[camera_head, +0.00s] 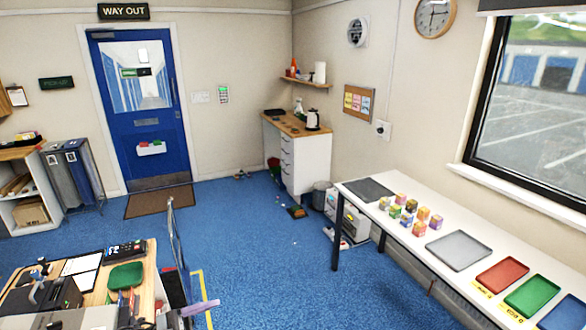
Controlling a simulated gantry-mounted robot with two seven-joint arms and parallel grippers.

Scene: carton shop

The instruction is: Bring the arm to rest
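Neither of my grippers nor either arm shows in the head view. A long white table (408,252) stands along the right wall. Several small coloured cartons (420,229) stand grouped on it, beside a dark grey mat (369,189) at the table's far end. Nearer along the table lie a grey tray (459,250), a red tray (502,276), a green tray (531,296) and a blue tray (567,314) cut by the frame edge. The trays look empty.
A cluttered wooden counter (100,290) fills the lower left. The blue floor (265,265) between counter and table is mostly open, with small bits scattered farther back. A drawer cabinet (304,155) stands in the far corner, right of a blue door (126,125).

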